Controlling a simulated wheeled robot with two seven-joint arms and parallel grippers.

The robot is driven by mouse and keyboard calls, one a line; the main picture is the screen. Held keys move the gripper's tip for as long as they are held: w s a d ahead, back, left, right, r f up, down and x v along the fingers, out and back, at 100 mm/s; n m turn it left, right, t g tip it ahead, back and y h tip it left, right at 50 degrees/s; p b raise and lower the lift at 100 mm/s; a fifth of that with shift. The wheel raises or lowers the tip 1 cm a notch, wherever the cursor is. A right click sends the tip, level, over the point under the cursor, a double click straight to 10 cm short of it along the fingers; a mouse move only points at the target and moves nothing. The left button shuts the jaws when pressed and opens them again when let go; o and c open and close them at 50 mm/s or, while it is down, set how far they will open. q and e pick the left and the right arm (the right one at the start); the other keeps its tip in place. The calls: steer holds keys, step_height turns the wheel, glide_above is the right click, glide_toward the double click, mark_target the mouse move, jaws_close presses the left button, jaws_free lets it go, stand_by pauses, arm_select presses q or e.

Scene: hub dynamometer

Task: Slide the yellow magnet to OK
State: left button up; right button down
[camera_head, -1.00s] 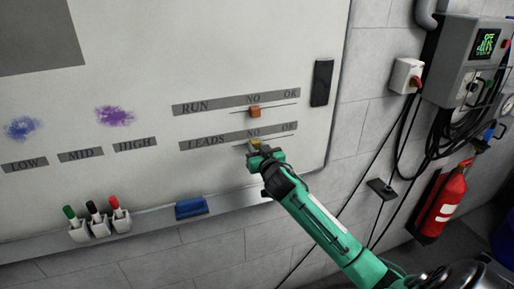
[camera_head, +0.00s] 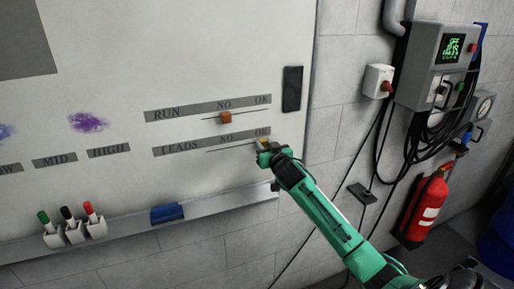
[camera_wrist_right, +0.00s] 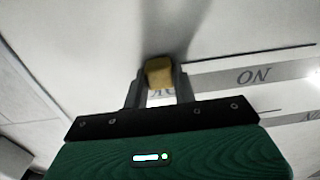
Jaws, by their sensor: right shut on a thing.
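The yellow magnet (camera_wrist_right: 158,72) is between the fingers of my right gripper (camera_wrist_right: 160,84) in the right wrist view, against the whiteboard. In the head view, the magnet (camera_head: 263,143) shows only as a small yellow bit above the right gripper (camera_head: 268,150), at the OK end of the LEADS strip (camera_head: 190,147). The gripper is shut on it and partly hides it. My left gripper is not in view.
A black block (camera_head: 292,88) is on the board's right edge. The tray below holds a blue eraser (camera_head: 167,213) and several markers (camera_head: 70,225).

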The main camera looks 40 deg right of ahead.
steer(key=shift+d+r, duration=0.1)
steer(key=c, duration=1.2)
jaws_free()
steer(key=shift+c, duration=0.2)
steer(key=shift+o, duration=0.6)
steer(key=shift+s+d, duration=0.1)
steer(key=shift+d, duration=0.1)
steer(key=shift+s+a, duration=0.15)
steer(key=shift+a, duration=0.1)
steer(key=shift+s+a+f+b, duration=0.1)
steer(key=shift+s+f+b, duration=0.1)
steer(key=shift+s+b, duration=0.15)
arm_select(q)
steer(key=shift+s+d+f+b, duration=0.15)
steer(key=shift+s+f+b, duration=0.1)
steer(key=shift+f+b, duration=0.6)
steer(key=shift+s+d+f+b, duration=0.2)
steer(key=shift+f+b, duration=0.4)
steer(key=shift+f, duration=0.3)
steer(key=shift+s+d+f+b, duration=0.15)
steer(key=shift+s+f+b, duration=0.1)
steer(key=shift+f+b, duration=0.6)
arm_select(e)
steer(key=v, duration=1.2)
steer(key=shift+s+r, duration=0.2)
steer(key=shift+s, duration=0.15)
